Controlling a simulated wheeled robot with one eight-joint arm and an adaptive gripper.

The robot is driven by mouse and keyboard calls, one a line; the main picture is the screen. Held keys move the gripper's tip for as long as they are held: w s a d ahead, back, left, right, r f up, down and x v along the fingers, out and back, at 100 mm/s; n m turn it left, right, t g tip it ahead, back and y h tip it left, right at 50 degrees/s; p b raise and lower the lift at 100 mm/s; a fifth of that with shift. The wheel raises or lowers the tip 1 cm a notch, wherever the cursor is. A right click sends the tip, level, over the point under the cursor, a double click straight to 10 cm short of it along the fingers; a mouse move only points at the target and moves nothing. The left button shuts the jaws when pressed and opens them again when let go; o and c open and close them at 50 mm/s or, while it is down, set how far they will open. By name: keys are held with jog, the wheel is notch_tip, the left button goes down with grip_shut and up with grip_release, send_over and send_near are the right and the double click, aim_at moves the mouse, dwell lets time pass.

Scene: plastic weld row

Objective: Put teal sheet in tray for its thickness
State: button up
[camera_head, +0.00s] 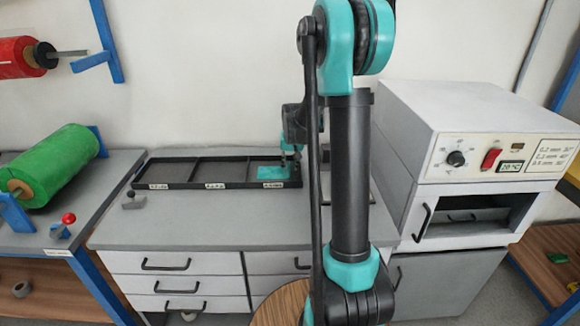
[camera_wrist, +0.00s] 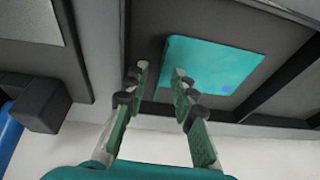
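The teal sheet (camera_head: 272,173) lies in the right-hand compartment of the black three-part tray (camera_head: 193,185) on the grey bench. It also shows in the wrist view (camera_wrist: 215,65), with a small blue mark near one corner. My gripper (camera_head: 291,158) is over the right end of the tray, beside the sheet. In the wrist view its two fingers (camera_wrist: 161,74) are apart with nothing held between them. One fingertip overlaps the sheet's edge in that picture; I cannot tell whether it touches. White labels sit on the tray's front edge, too small to read surely.
A grey-white oven (camera_head: 470,150) with a dial, red switch and display stands right of the bench, its chamber front open. A small grey object (camera_head: 133,200) lies left of the tray. Green (camera_head: 55,162) and red (camera_head: 20,57) rolls are at left. The front benchtop (camera_head: 200,228) is clear.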

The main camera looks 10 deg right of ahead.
jog(key=v, duration=1.1)
jog(key=shift+r, duration=0.35)
jog(key=shift+s, duration=0.15)
